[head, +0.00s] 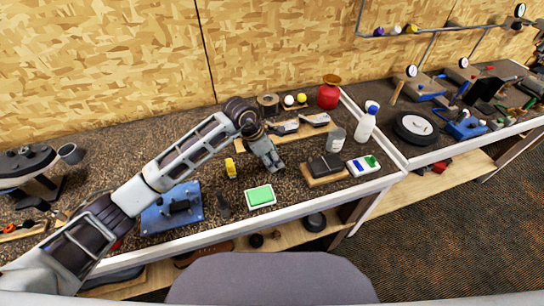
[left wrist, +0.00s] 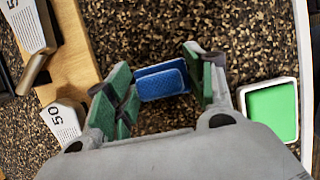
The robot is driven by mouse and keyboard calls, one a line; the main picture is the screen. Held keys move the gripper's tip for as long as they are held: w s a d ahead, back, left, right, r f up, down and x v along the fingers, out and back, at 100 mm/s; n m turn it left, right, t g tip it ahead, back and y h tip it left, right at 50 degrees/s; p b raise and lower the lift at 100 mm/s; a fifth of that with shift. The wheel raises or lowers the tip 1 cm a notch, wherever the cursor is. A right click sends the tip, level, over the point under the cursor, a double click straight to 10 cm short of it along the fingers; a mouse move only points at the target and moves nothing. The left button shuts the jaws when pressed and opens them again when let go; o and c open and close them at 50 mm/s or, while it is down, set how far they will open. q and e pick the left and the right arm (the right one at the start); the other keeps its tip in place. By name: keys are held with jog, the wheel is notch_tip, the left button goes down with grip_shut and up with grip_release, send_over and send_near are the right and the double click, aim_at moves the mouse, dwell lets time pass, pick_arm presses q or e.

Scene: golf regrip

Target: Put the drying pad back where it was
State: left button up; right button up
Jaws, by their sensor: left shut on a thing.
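My left gripper (head: 274,164) reaches in over the speckled bench, pointing down. In the left wrist view its green-padded fingers (left wrist: 160,88) are shut on a blue, folded-looking pad (left wrist: 160,84), which I take to be the drying pad. The fingers press on its two ends. The pad is hidden behind the gripper in the head view. A green pad in a white tray (head: 260,205) lies nearer the bench's front edge; this tray (left wrist: 296,84) is at the right in the left wrist view. My right gripper is not in view.
A wooden board with club heads (head: 290,128) lies behind the gripper. A yellow item (head: 230,168) and a blue vise base (head: 160,218) are to its left. A dark block on wood (head: 325,168), a grey can (head: 336,138) and a spray bottle (head: 366,124) stand right.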

pick_arm(q)
jog(key=shift+f, duration=0.1)
jog(key=o, duration=1)
jog(key=shift+r, duration=0.3)
jog(key=b+v, duration=0.1)
jog(key=v, duration=1)
jog(key=shift+a+r+b, duration=0.25)
jog(key=shift+r+b, duration=0.05)
jog(key=shift+s, duration=0.1)
